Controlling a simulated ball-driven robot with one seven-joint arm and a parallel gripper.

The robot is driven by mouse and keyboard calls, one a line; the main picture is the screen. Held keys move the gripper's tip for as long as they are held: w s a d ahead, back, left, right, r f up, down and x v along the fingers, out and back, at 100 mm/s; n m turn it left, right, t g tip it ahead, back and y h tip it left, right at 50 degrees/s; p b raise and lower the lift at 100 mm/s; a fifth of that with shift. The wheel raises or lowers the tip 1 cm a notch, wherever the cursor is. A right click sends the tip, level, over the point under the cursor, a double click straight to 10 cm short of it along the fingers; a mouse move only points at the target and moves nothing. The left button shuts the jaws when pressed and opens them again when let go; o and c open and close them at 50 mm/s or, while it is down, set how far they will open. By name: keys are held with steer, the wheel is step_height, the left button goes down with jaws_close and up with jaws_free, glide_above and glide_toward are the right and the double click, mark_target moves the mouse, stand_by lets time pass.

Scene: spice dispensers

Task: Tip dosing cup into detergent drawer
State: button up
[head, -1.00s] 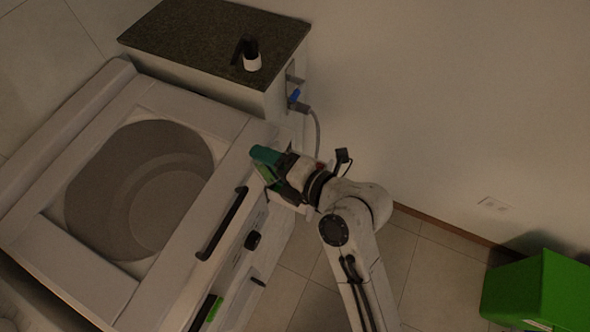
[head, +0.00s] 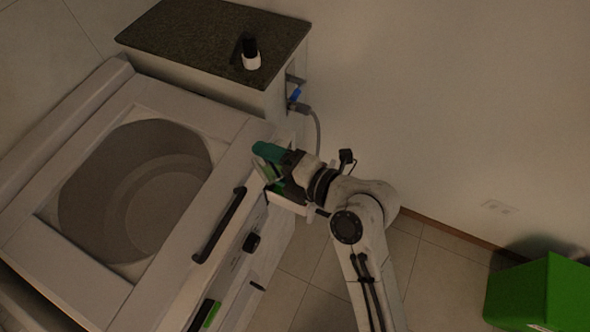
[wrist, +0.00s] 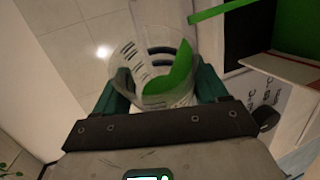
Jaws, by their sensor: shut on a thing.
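My gripper (wrist: 160,90) is shut on a clear dosing cup (wrist: 138,52) with dark markings. Green liquid lies along one side of the cup, which is tilted. In the wrist view a narrow bright green band runs from beside the cup's rim to the upper right; it looks like liquid, but I cannot be sure. The open detergent drawer (head: 286,202) sticks out of the washer's front, just below my gripper (head: 263,160). Green shows inside it.
The washer (head: 85,265) with its round lid and black handle (head: 220,225) fills the left. A dark-topped cabinet (head: 185,35) behind carries a small black-and-white bottle (head: 251,60). A green box (head: 535,295) stands on the floor at right. Floor between is clear.

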steer(key=shift+w+d+r+m+y+b, duration=0.1)
steer(key=shift+r+m+y+b, duration=0.15)
steer(key=shift+b, duration=0.3)
steer(key=shift+w+d+f+m+b, duration=0.1)
steer(key=shift+f+m+b, duration=0.2)
steer(key=shift+b, duration=0.55)
